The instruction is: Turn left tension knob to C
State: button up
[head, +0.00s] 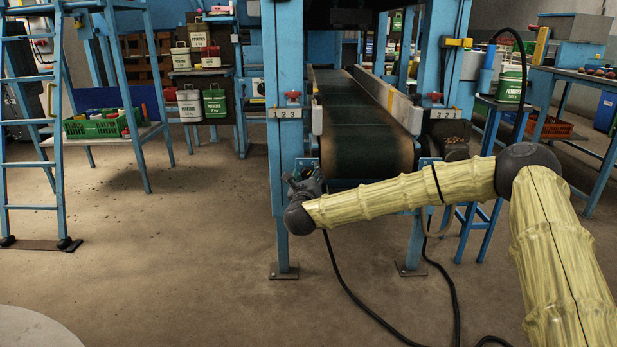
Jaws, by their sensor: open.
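My gripper (302,183) is at the left front post of the blue conveyor frame, low beside the belt's end. It is open, small and dark in the head view, and no held object shows. A small blue plate (308,162) shows just above it on the left side. My gripper and wrist cover the area below this plate, so I cannot see a lettered knob or its setting there, nor tell whether the gripper touches one. Higher on the left post, a red knob (293,96) sits above a plate marked 1 2 3 (286,113).
A matching red knob (435,97) and a lower blue plate (428,160) are on the right post. The dark conveyor belt (360,135) lies between the posts. A blue ladder (30,120) stands at left. Black cables (372,312) cross the floor.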

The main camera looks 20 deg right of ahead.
jog(key=shift+s, duration=0.15)
jog(key=v, duration=1.1)
jog(key=shift+s+a, duration=0.2)
jog(key=shift+s, duration=0.15)
jog(key=shift+f, duration=0.1)
